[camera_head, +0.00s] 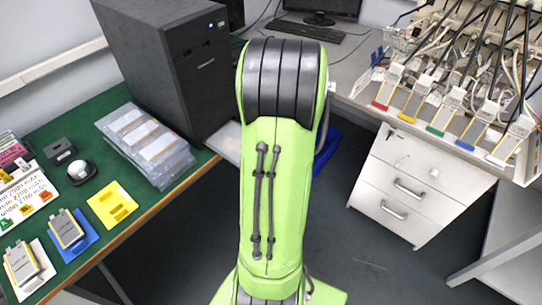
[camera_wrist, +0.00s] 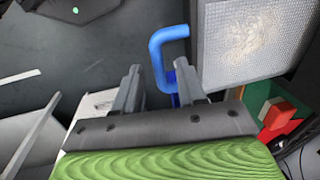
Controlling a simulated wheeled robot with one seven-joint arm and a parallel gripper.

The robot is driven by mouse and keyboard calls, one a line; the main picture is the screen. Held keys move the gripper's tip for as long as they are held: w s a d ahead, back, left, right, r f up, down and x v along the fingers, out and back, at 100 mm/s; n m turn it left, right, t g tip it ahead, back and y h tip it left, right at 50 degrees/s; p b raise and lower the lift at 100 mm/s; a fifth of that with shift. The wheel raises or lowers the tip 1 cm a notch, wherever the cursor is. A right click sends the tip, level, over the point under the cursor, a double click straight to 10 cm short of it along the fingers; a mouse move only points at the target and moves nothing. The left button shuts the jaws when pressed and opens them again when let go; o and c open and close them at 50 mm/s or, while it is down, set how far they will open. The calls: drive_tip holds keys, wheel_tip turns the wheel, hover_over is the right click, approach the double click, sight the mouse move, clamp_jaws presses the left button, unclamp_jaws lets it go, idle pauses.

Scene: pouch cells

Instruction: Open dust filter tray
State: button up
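In the wrist view the dust filter tray (camera_wrist: 207,50) is a dark-framed panel with a pale grey mesh and a brownish dusty patch, at the upper right. A blue hooked handle (camera_wrist: 158,46) stands at its left edge. My gripper (camera_wrist: 158,72) is open, with one finger on each side of the handle's lower part. I see a gap to the left finger; contact with the right finger cannot be told. In the head view my green arm hides the gripper and handle. A pale flat panel (camera_head: 227,141) beside the black computer tower (camera_head: 168,62) may be the tray.
A green-topped bench (camera_head: 103,103) at left holds pouch cells, a yellow block (camera_head: 112,204) and plastic-wrapped packs (camera_head: 146,145). A white drawer cabinet (camera_head: 418,185) and wired test fixtures (camera_head: 455,100) stand at right. A blue object (camera_head: 327,148) shows behind my arm. Open floor lies between.

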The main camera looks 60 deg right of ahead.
wheel_tip(320, 180, up, 15)
drive_tip(key=s+p, duration=0.2)
drive_tip(key=p, duration=0.3)
drive_tip(key=shift+s+a+p, duration=0.3)
drive_tip(key=shift+p, duration=0.05)
drive_tip(key=w+a+r+n+t+p, duration=0.1)
drive_tip(key=w+a+r+n+p, duration=0.1)
drive_tip(key=w+a+r+n, duration=0.35)
drive_tip(key=w+a+r+n+p, duration=0.1)
drive_tip(key=w+a+r+n, duration=0.15)
drive_tip(key=a, duration=0.55)
drive_tip(key=s+a+r+n+t+p, duration=0.1)
drive_tip(key=s+a+r+n+p, duration=0.1)
drive_tip(key=a+n, duration=0.4)
drive_tip(key=s+a+r+n+t+p, duration=0.1)
drive_tip(key=s+a+r+n+p, duration=0.1)
drive_tip(key=a+n, duration=0.4)
drive_tip(key=a, duration=0.5)
drive_tip(key=shift+s+a+r+t, duration=0.2)
drive_tip(key=shift+s+r+t, duration=0.1)
drive_tip(key=shift+r, duration=0.05)
